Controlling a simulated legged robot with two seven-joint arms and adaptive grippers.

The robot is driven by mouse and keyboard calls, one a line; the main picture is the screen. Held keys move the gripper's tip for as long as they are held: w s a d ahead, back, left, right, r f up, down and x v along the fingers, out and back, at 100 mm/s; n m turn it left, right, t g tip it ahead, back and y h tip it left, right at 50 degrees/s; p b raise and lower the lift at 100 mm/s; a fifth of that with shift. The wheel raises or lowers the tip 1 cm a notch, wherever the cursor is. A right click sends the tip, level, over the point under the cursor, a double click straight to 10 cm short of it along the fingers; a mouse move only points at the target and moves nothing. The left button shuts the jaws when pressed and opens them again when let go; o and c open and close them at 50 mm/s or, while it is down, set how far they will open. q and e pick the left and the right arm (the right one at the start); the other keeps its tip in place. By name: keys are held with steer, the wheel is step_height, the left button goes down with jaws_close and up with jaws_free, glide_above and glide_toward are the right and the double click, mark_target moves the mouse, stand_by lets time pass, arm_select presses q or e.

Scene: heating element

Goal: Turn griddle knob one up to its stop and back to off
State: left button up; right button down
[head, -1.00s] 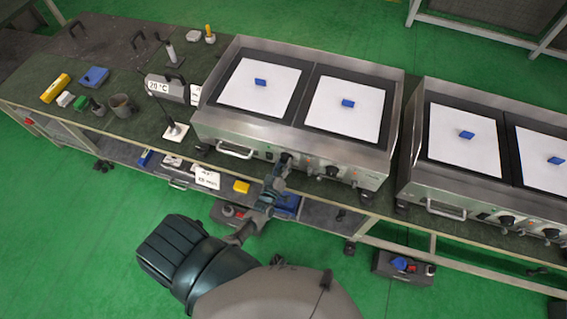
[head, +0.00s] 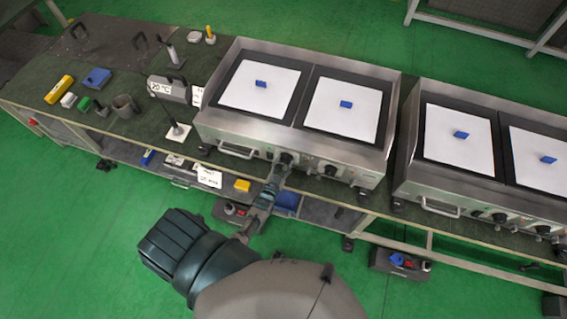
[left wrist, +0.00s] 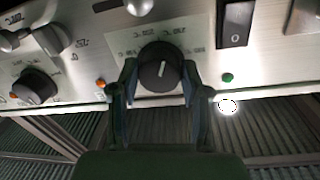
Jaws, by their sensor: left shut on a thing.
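The left griddle (head: 225,131) stands on the bench, with dark knobs along its front panel. My left gripper (head: 280,167) is at the left one of its two main knobs (head: 287,157). In the left wrist view that round black knob (left wrist: 160,66) sits between the two fingertips of the left gripper (left wrist: 160,88), which is shut on it from both sides. A short white mark on the knob is slightly tilted. The printed scale around it is too blurred to read. My right gripper is not in view.
A second knob (head: 331,171) is to the right on the same panel. The wrist view shows a black rocker switch (left wrist: 236,24), a green lamp (left wrist: 228,77) and an orange lamp (left wrist: 100,83). A second griddle (head: 440,190) stands to the right. A yellow block (head: 242,186) lies on the lower shelf.

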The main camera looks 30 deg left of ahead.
arm_select(q)
steer(key=shift+s+d+f+m, duration=0.1)
steer(key=shift+s+f+m, duration=0.1)
steer(key=shift+f+m, duration=0.3)
steer(key=shift+r, duration=0.15)
steer(key=o, duration=1)
steer(key=shift+o, duration=0.7)
steer(key=shift+w+r, duration=0.1)
steer(key=shift+w, duration=0.05)
steer(key=s+d, duration=0.1)
steer(key=s, duration=1)
steer(key=shift+s+d+r, duration=0.3)
steer(key=shift+s+d, duration=0.1)
steer(key=shift+o, duration=0.2)
